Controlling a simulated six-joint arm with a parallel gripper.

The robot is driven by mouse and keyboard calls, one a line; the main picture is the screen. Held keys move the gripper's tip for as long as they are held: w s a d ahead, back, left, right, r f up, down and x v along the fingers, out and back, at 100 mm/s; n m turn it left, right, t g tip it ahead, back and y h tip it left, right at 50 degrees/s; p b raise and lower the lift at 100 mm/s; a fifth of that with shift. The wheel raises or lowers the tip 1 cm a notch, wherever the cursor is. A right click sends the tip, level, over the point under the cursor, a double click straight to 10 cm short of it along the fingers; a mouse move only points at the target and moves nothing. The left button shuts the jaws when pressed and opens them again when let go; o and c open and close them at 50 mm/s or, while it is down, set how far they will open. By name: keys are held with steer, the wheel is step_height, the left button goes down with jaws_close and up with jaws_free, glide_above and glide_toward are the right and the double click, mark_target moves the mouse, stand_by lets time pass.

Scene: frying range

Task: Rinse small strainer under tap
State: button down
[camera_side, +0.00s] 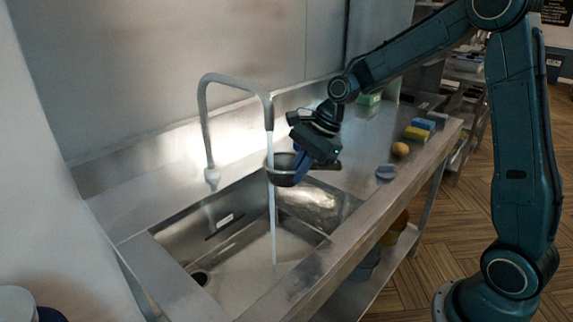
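The small strainer (281,177) is a dark, round bowl held above the right part of the sink. My gripper (303,163) is at the strainer's right side and appears closed on it; the fingertips are partly hidden by the gripper body. The tap (207,118) is a grey gooseneck at the back of the sink. Its water stream (270,138) runs down at the strainer's left edge and continues below into the sink (185,240). I cannot tell how much of the water passes through the bowl.
A steel counter (365,180) extends right of the sink. On it lie an orange round item (400,149), a grey-blue item (386,171), and yellow and blue sponges (416,133). A green box (369,98) stands at the back.

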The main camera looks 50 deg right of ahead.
steer(key=shift+a, duration=0.6)
steer(key=shift+s, duration=0.1)
stand_by(0.4)
steer(key=s, duration=0.7)
steer(key=shift+s+d, duration=0.2)
steer(key=shift+s, duration=0.2)
stand_by(0.5)
steer(key=shift+r, duration=0.1)
stand_by(1.3)
steer(key=s+r, duration=0.4)
steer(key=s, duration=0.1)
stand_by(0.6)
steer(key=shift+d+f, duration=0.1)
stand_by(0.5)
